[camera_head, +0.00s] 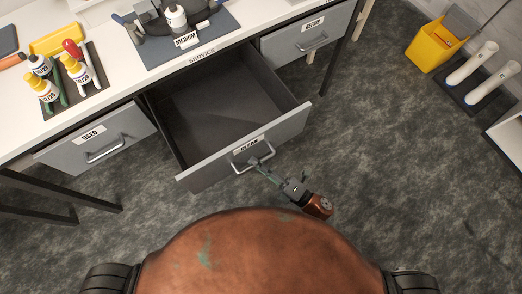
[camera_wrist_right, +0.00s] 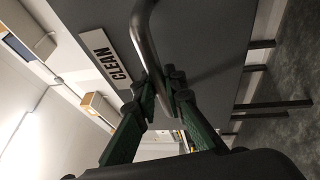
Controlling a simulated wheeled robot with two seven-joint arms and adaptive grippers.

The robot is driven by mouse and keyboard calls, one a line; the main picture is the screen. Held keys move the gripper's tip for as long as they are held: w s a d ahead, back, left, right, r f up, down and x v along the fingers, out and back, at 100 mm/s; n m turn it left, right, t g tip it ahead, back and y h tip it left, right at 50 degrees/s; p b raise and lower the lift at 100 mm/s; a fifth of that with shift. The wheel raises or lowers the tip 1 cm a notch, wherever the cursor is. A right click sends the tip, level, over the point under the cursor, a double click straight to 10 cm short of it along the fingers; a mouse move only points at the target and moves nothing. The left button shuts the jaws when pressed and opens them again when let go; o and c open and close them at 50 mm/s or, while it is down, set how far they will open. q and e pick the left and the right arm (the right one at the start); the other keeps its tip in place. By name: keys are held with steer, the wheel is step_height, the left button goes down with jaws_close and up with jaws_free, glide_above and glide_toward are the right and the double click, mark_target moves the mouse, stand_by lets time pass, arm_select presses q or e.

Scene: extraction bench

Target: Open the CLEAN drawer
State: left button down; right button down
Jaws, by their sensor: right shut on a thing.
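The CLEAN drawer (camera_head: 240,147) is pulled well out from under the bench, and its grey inside shows empty. Its front carries a CLEAN label, which also shows in the right wrist view (camera_wrist_right: 105,58), and a metal bar handle (camera_head: 254,157). My right gripper (camera_head: 262,163) is shut on that handle. In the right wrist view its green fingers (camera_wrist_right: 163,90) close around the bar handle (camera_wrist_right: 146,38). My left gripper is not in view.
The USED drawer (camera_head: 98,144) at left and the REPAIR drawer (camera_head: 308,38) at right are closed. Bottles (camera_head: 76,70) and a MEDIUM mat (camera_head: 208,44) are on the bench top. A yellow bucket (camera_head: 432,45) stands at the far right. The floor (camera_head: 385,150) right of the drawer is clear.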

steer(key=shift+s+d, duration=0.15)
steer(key=shift+s, duration=0.05)
steer(key=c, duration=2)
jaws_free()
steer(key=shift+o, duration=0.2)
steer(key=v, duration=1.2)
steer(key=shift+f, duration=0.1)
